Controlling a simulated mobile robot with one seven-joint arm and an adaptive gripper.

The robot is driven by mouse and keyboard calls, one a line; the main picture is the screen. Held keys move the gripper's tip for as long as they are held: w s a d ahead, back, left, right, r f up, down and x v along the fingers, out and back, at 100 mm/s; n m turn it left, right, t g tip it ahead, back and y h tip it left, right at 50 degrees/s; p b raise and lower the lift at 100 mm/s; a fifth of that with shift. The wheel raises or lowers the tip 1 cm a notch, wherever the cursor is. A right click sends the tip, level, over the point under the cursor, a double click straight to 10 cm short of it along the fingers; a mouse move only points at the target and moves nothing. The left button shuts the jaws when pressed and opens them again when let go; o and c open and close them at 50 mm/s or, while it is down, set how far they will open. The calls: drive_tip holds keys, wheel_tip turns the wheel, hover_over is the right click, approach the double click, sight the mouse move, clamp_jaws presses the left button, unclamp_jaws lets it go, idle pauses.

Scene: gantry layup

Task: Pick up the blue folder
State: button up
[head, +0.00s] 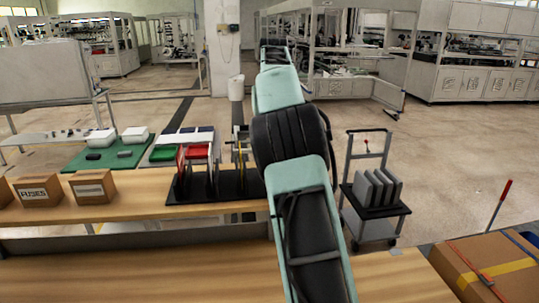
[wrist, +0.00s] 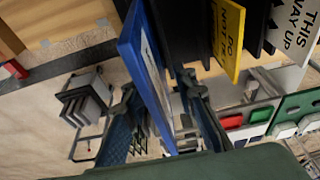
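The blue folder (wrist: 143,62) stands on edge in the wrist view, showing a blue edge and a paler face with a printed sheet. My gripper (wrist: 158,88) has one finger on each side of it. The fingers are spread, and a gap seems to show between the folder and the right finger. Whether the left finger touches it I cannot tell. In the head view my arm covers the middle, and neither the folder nor my gripper can be made out.
A black rack (head: 221,187) on the wooden bench (head: 150,209) holds upright panels. A yellow sign (wrist: 229,38) and a white "THIS WAY UP" sign (wrist: 296,30) stand close right of the folder. A cart (head: 372,209) with grey slabs and cardboard boxes (head: 95,187) are nearby.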

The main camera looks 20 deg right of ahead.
drive_tip(key=shift+f, duration=0.25)
idle(0.5)
clamp_jaws()
